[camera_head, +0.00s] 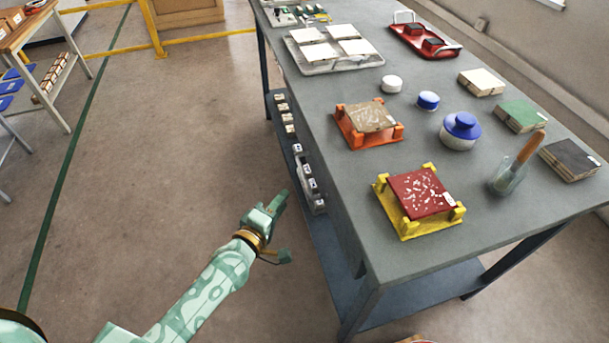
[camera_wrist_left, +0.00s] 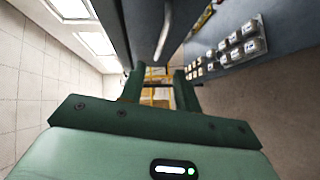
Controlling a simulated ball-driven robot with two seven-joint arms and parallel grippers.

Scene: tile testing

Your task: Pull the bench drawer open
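The grey bench (camera_head: 300,100) runs along the right in the head view. Its drawer front is not distinguishable there. In the left wrist view, a pale bar handle (camera_wrist_left: 163,34) stands out from a dark panel (camera_wrist_left: 138,22) at the top, apparently the drawer front. Whether the drawer is shut cannot be told. My left gripper (camera_head: 285,226) is beside the bench's left side, below the top, with its fingers spread and nothing between them. Its two fingers also show in the left wrist view (camera_wrist_left: 159,76), apart from the handle. My right gripper is not in view.
The bench top holds a yellow stand (camera_head: 405,229) with a red tile, an orange stand (camera_head: 354,138), a blue-lidded jar (camera_head: 459,130) and a glass with a brush (camera_head: 506,178). Labelled pots (camera_head: 298,149) line the lower shelf.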

